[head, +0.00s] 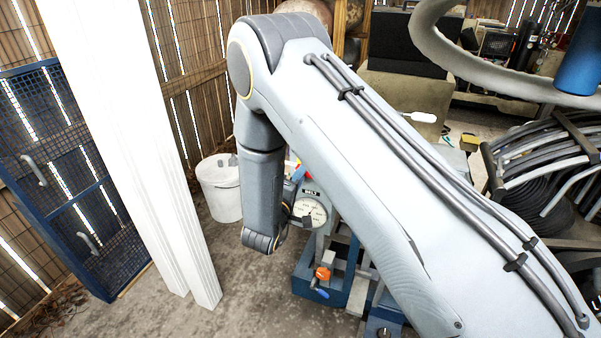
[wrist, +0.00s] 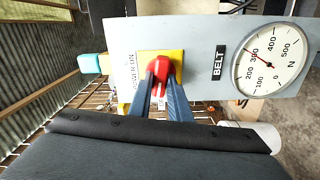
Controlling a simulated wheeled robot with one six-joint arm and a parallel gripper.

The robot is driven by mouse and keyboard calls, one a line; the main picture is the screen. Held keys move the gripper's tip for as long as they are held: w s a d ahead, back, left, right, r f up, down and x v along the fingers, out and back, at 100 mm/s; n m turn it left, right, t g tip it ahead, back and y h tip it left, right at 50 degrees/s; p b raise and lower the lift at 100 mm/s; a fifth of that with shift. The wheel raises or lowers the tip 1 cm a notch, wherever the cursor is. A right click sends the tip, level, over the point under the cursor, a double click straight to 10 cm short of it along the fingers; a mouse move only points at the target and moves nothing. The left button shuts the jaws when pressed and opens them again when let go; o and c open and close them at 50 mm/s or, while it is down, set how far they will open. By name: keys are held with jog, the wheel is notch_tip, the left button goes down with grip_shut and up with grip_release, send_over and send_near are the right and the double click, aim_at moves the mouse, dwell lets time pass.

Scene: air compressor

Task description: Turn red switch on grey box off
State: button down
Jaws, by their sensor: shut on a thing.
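The red switch (wrist: 161,66) sits on a yellow plate (wrist: 177,56) on the face of the grey box (wrist: 205,40) in the wrist view. My gripper (wrist: 159,76) is shut on the red switch, with one dark finger on each side of it. A "POWER ON" label (wrist: 129,78) is beside the plate, partly hidden by the finger. In the head view the grey box (head: 318,190) shows beside my arm, and my arm hides most of the switch area and my gripper.
A round dial (wrist: 270,62) and a "BELT" label (wrist: 218,63) are on the box face. In the head view, a blue vise-like base (head: 305,282) stands below, a white bucket (head: 220,190) behind, and a white post (head: 140,150) at left.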

jog(key=shift+a+n+p, duration=0.1)
jog(key=shift+n+p, duration=0.2)
jog(key=shift+n, duration=0.7)
jog(key=c, duration=1.6)
grip_release()
jog(key=shift+c, duration=0.2)
jog(key=b+v, duration=0.1)
jog(key=v, duration=0.6)
jog(key=shift+s, duration=0.35)
jog(key=shift+a, duration=0.15)
